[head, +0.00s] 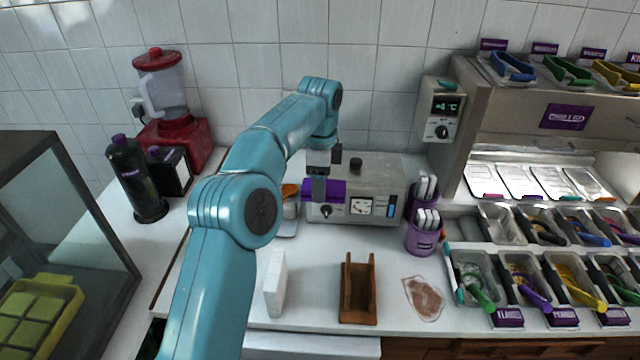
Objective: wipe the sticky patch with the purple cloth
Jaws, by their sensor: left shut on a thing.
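The sticky patch (424,298) is a brownish, irregular smear on the white counter near its front edge, right of the brown wooden holder. My left arm reaches in from the lower left, and its gripper (318,188) points down in front of the grey machine. It is shut on the purple cloth (335,189), which hangs level with the machine's upper front. The cloth is apart from the patch, well behind it and to its left. My right gripper is not in view.
The grey machine (384,175) stands at the back. Two purple cups (421,240) stand right of it. The brown wooden holder (358,290) and a white block (275,285) stand at the front. Topping bins (475,266) fill the right side. The counter around the patch is clear.

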